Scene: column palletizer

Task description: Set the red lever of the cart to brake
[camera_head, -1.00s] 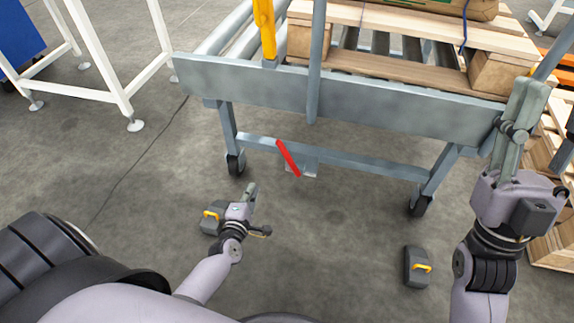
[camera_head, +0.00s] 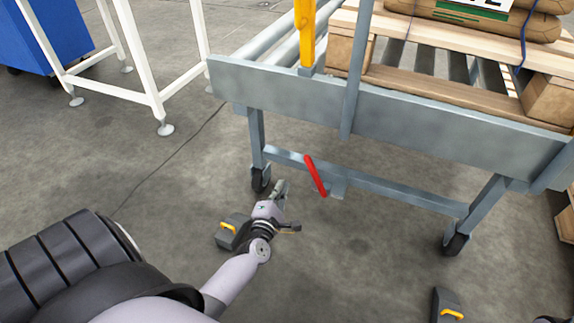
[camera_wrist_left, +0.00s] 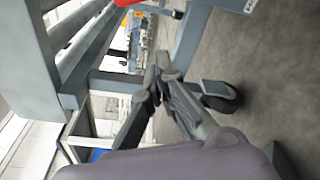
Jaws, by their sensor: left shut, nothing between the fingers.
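The red lever (camera_head: 315,176) is a slim bar on the lower crossbar of the grey cart (camera_head: 300,105). It slants, its upper end leaning left in the head view. My left gripper (camera_head: 281,186) is shut and empty, low in front of the cart, a little left of the lever and apart from it. In the left wrist view the fingers (camera_wrist_left: 160,75) come together near a cart wheel (camera_wrist_left: 219,96). A piece of red (camera_wrist_left: 125,3) shows at that view's top edge, cut off. My right gripper is out of the head view.
A pallet (camera_head: 440,92) with sacks (camera_head: 490,15) rests on the cart's rollers. A yellow upright handle (camera_head: 306,35) stands on the cart. Dark grey blocks with yellow handles (camera_head: 233,231) (camera_head: 447,306) are on the floor. A white frame (camera_head: 140,85) stands at left.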

